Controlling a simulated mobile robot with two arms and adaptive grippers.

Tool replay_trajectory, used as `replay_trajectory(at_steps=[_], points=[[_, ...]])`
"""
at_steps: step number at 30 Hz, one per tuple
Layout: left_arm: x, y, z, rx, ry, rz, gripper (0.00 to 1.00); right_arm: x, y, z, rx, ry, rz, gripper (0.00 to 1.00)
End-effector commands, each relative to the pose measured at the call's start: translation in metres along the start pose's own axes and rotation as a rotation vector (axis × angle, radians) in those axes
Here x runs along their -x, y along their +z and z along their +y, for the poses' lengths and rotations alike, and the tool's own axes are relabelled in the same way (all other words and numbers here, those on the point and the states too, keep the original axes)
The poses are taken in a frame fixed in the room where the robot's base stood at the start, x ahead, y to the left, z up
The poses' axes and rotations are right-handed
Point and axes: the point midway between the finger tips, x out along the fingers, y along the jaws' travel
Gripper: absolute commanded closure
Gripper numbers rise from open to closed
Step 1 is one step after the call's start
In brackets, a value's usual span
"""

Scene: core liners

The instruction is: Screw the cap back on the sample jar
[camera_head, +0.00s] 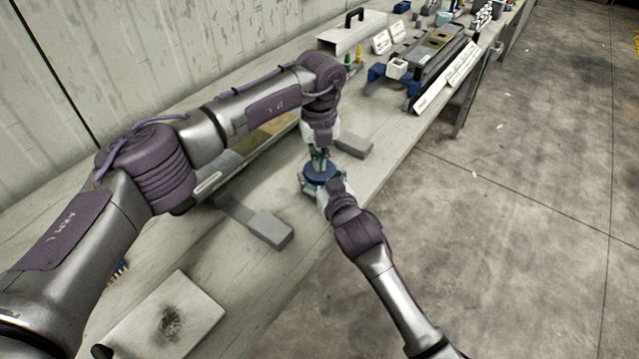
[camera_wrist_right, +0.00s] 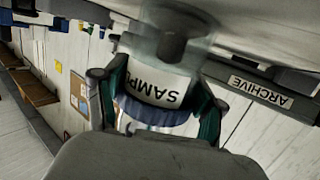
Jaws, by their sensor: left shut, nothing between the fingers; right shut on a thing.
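The sample jar (camera_wrist_right: 160,82) has clear walls, a white label lettered "SAMP" and a dark piece inside; it appears inverted in the right wrist view. A blue cap (camera_head: 321,173) shows at the jar's top in the head view, and as a blue band (camera_wrist_right: 152,113) in the wrist view. Whether its thread is engaged cannot be seen. My right gripper (camera_wrist_right: 160,95) is shut around the jar, one finger on each side. My left gripper (camera_head: 319,156) is shut and empty, pointing down just above the cap; whether it touches the cap is unclear.
Grey blocks lie on the bench (camera_head: 225,255), one at front left (camera_head: 265,229) and one behind the jar (camera_head: 353,144). A core tray (camera_head: 205,185) is partly behind my left arm. A stained plate (camera_head: 165,318) lies at near left. The bench's right edge is close to the jar.

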Motion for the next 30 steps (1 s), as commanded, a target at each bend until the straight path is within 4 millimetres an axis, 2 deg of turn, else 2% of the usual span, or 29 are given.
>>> replay_trajectory(at_steps=[1, 4, 17, 20, 30], points=[[-0.01, -0.002, 0.003, 0.002, 0.01, 0.01, 0.84, 0.0, -0.009, -0.002, 0.0, -0.005, 0.022, 1.0], [-0.01, -0.002, 0.003, 0.002, 0.01, 0.01, 0.69, 0.0, -0.009, -0.002, 0.0, -0.005, 0.023, 1.0], [-0.007, -0.003, 0.002, 0.0, 0.008, 0.011, 0.69, 0.0, -0.008, -0.001, -0.001, -0.002, 0.019, 1.0], [-0.003, -0.003, 0.002, -0.001, 0.007, 0.011, 0.69, 0.0, -0.008, 0.0, 0.0, -0.002, 0.017, 1.0], [0.039, -0.001, 0.001, 0.001, 0.005, 0.007, 0.69, 0.0, -0.004, 0.0, 0.0, -0.002, 0.01, 1.0]])
